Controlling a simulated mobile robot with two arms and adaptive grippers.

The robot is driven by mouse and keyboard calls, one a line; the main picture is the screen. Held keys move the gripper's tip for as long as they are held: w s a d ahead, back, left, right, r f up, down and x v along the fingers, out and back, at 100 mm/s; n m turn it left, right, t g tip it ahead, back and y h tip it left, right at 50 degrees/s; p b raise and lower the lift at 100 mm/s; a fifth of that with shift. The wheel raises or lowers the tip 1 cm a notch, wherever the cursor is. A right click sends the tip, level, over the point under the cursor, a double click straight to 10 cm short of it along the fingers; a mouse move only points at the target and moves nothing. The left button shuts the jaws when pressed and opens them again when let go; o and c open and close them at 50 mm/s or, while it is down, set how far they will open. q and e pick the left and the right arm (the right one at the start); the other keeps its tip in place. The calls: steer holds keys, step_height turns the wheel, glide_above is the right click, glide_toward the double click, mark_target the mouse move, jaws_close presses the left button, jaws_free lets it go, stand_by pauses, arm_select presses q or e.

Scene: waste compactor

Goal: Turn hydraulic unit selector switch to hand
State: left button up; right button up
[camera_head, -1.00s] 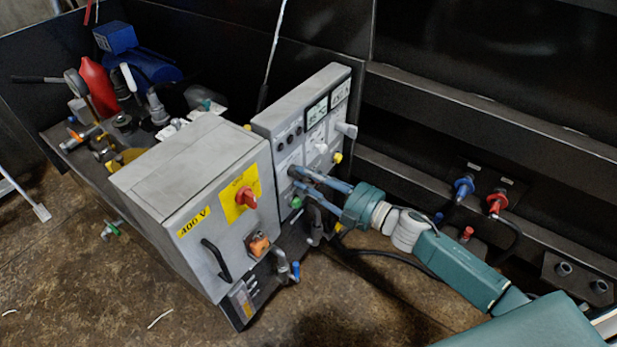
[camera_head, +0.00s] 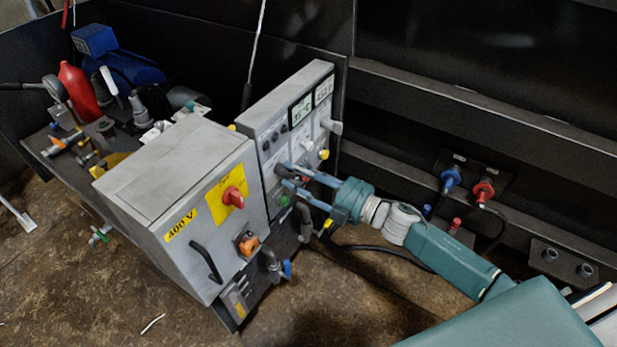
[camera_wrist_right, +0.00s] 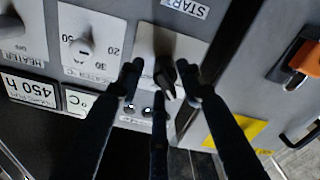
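The grey control panel (camera_head: 297,125) stands at the right side of the grey cabinet. A small dark selector switch (camera_wrist_right: 165,74) on a pale plate shows in the right wrist view. Its position markings cannot be read. My right gripper (camera_head: 284,174) is at the lower part of the panel, and its fingers partly hide the switch in the head view. In the right wrist view my right gripper (camera_wrist_right: 168,85) has its fingers spread around the switch, one on each side and one below. Gaps show, and contact cannot be told. My left gripper is out of view.
A dial (camera_wrist_right: 84,48) with temperature numbers sits beside the switch. A green button (camera_head: 284,200) is just below my fingers. The cabinet carries a red rotary switch (camera_head: 232,197) and an orange switch (camera_head: 248,243). Blue and red hose couplings (camera_head: 484,192) are at the right.

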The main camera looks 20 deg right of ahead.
steer(key=v, duration=1.1)
steer(key=shift+s+d, duration=0.25)
steer(key=shift+d, duration=0.05)
